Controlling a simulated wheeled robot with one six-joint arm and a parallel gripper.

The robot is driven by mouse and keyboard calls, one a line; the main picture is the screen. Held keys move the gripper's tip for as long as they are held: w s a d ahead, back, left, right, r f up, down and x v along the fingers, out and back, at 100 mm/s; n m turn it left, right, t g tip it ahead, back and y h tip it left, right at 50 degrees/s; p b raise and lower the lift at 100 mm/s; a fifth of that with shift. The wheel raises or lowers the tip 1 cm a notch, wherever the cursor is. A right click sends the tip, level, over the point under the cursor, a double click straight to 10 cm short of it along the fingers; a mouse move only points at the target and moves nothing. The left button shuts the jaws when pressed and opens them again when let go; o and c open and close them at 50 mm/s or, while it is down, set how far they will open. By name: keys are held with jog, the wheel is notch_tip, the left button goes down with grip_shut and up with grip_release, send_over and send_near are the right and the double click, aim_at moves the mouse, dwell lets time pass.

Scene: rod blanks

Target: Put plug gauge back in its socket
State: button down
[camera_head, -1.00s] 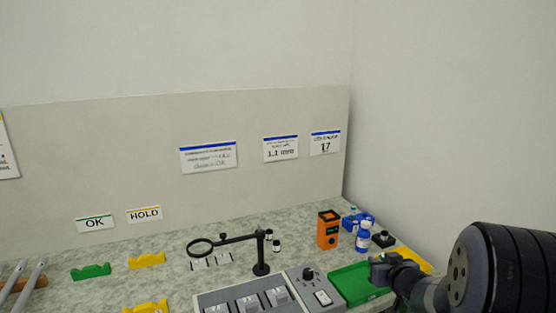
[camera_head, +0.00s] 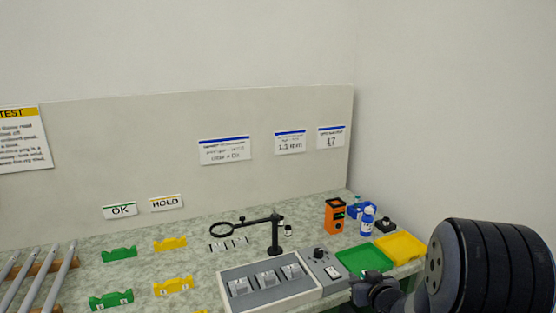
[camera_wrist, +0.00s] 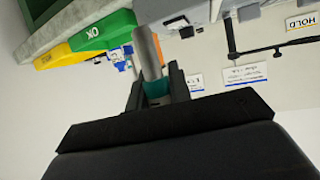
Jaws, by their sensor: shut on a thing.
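My gripper (camera_wrist: 158,90) is shut on a metal cylinder with a teal band, which appears to be the plug gauge (camera_wrist: 150,52); its grey end points away from the jaws, tilted in the wrist view. In the head view my gripper (camera_head: 372,287) is at the bench's front right edge, just in front of the green tray (camera_head: 352,262); the gauge cannot be made out there. I cannot tell for sure which thing is its socket. A grey fixture (camera_head: 268,283) with several light blocks in it stands left of my gripper.
A yellow tray (camera_head: 400,246) adjoins the green one. Behind stand an orange device (camera_head: 335,217), a blue-and-white bottle (camera_head: 367,221) and a small black block (camera_head: 386,225). A magnifier stand (camera_head: 276,238) rises behind the fixture. Green and yellow holders (camera_head: 120,254) and rods (camera_head: 60,277) are at left.

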jog(key=s+a+f+m+h+p, duration=0.1)
jog(key=s+a+f+p, duration=0.2)
jog(key=s+a+f, duration=0.3)
jog(key=s+f, duration=0.5)
jog(key=shift+a+f+m+h, duration=0.3)
jog(key=shift+f+h, duration=0.1)
